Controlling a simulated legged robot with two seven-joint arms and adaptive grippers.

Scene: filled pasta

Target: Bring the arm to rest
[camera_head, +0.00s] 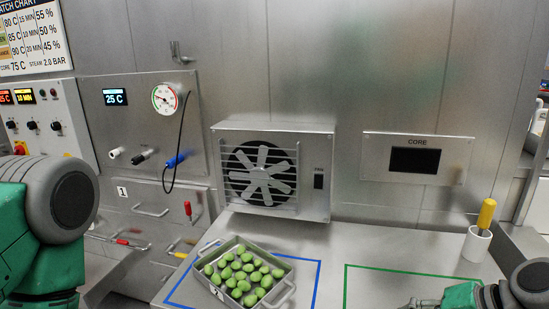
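My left arm (40,230), green with a dark grey joint, fills the left edge; its gripper is out of view. My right arm (500,294) shows low at the bottom right corner. A small part of my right gripper (422,303) shows at the bottom edge, cut off by the frame, so its opening cannot be judged. It is near the green outlined area (400,270) on the steel counter. A metal tray (284,296) of green filled pasta (240,270) sits within the blue outline, apart from both arms.
A fan unit (262,172) stands behind the tray. A yellow-handled probe (486,215) stands in a white holder (476,244) at right. A CORE display (416,160) is on the wall. A gauge panel (145,125) is at left. The counter inside the green outline looks mostly clear.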

